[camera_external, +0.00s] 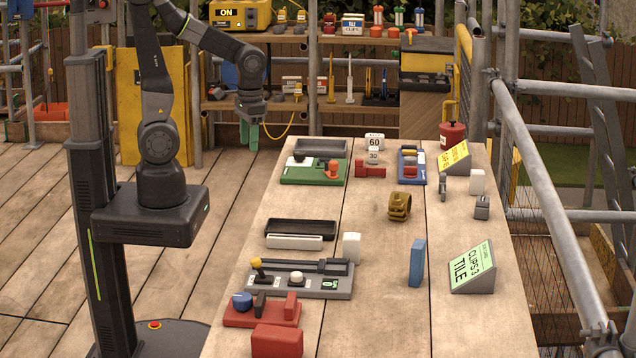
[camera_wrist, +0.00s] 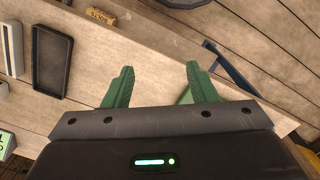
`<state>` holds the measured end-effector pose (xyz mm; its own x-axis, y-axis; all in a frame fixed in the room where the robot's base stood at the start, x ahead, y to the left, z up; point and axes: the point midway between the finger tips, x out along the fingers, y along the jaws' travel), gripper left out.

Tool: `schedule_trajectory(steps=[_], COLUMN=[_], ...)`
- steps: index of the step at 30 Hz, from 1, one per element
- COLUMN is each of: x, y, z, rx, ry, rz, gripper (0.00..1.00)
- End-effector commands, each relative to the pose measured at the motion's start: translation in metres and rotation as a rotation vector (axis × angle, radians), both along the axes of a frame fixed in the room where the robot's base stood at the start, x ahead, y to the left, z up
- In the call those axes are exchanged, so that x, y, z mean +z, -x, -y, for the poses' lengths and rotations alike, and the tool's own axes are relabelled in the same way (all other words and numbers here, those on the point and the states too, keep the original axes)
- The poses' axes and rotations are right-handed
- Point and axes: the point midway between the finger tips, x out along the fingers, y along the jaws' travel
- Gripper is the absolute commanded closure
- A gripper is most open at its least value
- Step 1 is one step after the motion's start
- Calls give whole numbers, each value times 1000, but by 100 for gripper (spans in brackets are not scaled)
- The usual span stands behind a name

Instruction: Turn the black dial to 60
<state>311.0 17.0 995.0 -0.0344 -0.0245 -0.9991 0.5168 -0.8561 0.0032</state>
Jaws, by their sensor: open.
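My gripper (camera_external: 249,132) has green fingers and hangs past the far left end of the workbench, above the deck. In the wrist view its fingers (camera_wrist: 159,84) are spread apart with nothing between them. A green board (camera_external: 314,176) on the bench carries a small black-and-white round part (camera_external: 299,157), possibly the black dial, and an orange knob (camera_external: 333,166). The gripper is left of and beyond this board, not touching it. White blocks marked 60 (camera_external: 374,141) and 30 (camera_external: 374,156) stand to the board's right. Any dial scale or pointer is too small to read.
Scaffold rails (camera_external: 540,190) run along the right. The bench's middle has bare room.

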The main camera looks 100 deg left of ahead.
Motion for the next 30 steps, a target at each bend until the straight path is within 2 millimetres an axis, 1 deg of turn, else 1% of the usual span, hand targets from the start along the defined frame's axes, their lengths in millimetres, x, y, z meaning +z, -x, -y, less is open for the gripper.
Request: schedule_trajectory(steps=[1,2,3,5,6,8,9,12,13,15,17,20,22,26,30], x=[3,6,9,14,16,18,19,21,21,22,22,18,11,-12,-43], y=[-22,-34,-47,-66,-76,-87,-92,-100,-102,-103,-104,-104,-104,-104,-104], z=[-26,-41,-62,-95,-117,-149,-168,-208,-217,-233,-240,-244,-243,-242,-242], rx=[82,128,190,281,339,418,465,557,578,613,630,639,638,637,636], ry=[-3,-5,-8,-14,-17,-21,-24,-30,-31,-34,-35,-35,-34,-33,-32], rz=[2,4,6,10,12,15,17,21,22,23,23,23,22,20,19], gripper=[48,48,48,48,48,48,48,48,48,48,48,48,48,48,48])
